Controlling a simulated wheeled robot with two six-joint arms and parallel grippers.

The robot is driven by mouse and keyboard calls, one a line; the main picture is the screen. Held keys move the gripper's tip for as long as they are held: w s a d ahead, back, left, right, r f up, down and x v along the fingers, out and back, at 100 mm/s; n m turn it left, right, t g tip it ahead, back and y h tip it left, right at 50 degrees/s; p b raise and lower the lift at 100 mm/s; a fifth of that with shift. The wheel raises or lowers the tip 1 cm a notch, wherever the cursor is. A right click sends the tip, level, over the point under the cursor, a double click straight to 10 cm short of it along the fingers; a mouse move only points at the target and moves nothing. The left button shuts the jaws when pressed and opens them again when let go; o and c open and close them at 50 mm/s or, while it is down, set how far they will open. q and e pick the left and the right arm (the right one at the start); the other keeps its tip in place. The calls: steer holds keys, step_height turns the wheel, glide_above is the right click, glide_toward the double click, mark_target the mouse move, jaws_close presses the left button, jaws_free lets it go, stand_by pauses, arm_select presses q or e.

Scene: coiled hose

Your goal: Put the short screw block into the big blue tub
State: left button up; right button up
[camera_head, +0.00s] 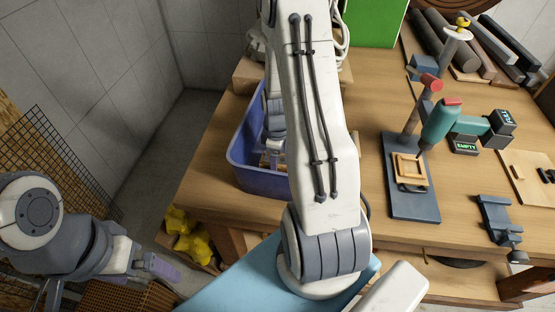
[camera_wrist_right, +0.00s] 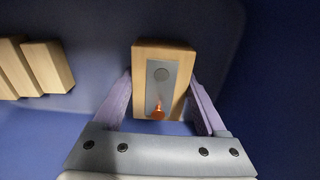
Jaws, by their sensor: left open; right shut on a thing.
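The short screw block (camera_wrist_right: 180,55) is a wooden block with a grey metal plate and an orange-tipped screw. My right gripper (camera_wrist_right: 160,85) is shut on it, with a lilac finger on each side. The block is inside the big blue tub (camera_head: 243,150), whose blue inside surrounds it in the right wrist view (camera_wrist_right: 285,110). I cannot tell whether the block touches the tub floor. In the head view my right arm hides much of the tub and the held block. My left gripper (camera_head: 158,267) is open and empty at the lower left, away from the table.
Several wooden pieces (camera_wrist_right: 42,68) lie in the tub, left of the held block. A drill stand (camera_head: 410,195) with a teal drill (camera_head: 440,122) stands to the right on the bench (camera_head: 365,110). A small vise (camera_head: 497,218) is farther right. Yellow things (camera_head: 190,240) sit below the bench.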

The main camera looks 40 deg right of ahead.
steer(key=o, duration=1.4)
step_height(320, 180, up, 10)
steer(key=shift+r+b, duration=0.25)
steer(key=shift+b, duration=0.5)
step_height(320, 180, down, 10)
steer(key=shift+f+p, duration=0.25)
steer(key=shift+p, duration=0.5)
steer(key=shift+r, duration=0.15)
